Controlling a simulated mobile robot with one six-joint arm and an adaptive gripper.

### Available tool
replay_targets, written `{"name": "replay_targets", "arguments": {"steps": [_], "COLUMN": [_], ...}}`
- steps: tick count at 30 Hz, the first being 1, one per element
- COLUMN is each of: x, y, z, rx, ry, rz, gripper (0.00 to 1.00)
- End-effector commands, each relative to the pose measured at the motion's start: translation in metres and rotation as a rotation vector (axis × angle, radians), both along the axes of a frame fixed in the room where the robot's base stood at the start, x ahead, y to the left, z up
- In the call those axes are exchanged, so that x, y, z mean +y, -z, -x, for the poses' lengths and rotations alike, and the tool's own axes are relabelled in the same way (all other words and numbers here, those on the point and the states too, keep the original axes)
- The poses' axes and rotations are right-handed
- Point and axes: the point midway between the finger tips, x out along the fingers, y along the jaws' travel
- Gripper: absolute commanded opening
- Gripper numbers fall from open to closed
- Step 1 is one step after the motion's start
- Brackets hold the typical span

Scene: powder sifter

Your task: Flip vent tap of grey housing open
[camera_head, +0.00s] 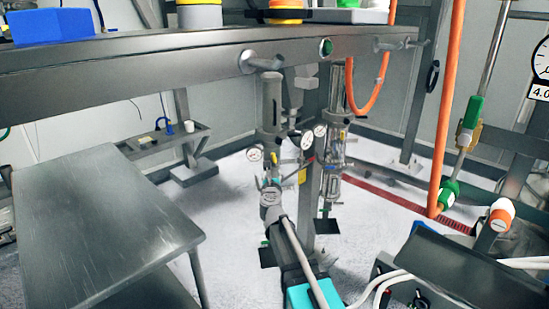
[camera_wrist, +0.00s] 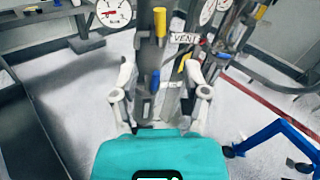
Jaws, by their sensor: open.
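The grey housing (camera_head: 270,103) stands upright under the steel beam in the head view. In the wrist view a VENT label (camera_wrist: 184,38) shows on it, with a yellow handle (camera_wrist: 184,62) just below and another yellow handle (camera_wrist: 160,22) to the upper left. A blue handle (camera_wrist: 155,82) hangs lower, between my fingers in the picture. Which handle is the vent tap is not certain. My gripper (camera_wrist: 161,70) is open, its fingers apart to either side of the housing's lower part in view. No grip on a handle shows. In the head view my arm largely hides the fingers.
Pressure gauges (camera_wrist: 113,12) sit close by the handles. A steel beam (camera_head: 160,65) runs above. A steel table (camera_head: 100,225) stands at the left, and orange hoses (camera_head: 447,110) hang at the right. A blue frame (camera_wrist: 280,135) stands at the right in the wrist view.

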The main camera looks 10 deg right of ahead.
Motion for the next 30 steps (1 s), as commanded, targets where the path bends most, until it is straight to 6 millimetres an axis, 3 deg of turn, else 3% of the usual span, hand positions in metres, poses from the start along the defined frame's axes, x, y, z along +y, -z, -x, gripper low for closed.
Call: {"name": "replay_targets", "arguments": {"steps": [11, 30], "x": [-0.003, -0.021], "y": [0.000, 0.000], "z": [-0.017, -0.109], "rx": [0.000, 0.000], "ry": [0.000, 0.000], "rz": [0.001, 0.002], "gripper": [0.59, 0.59]}}
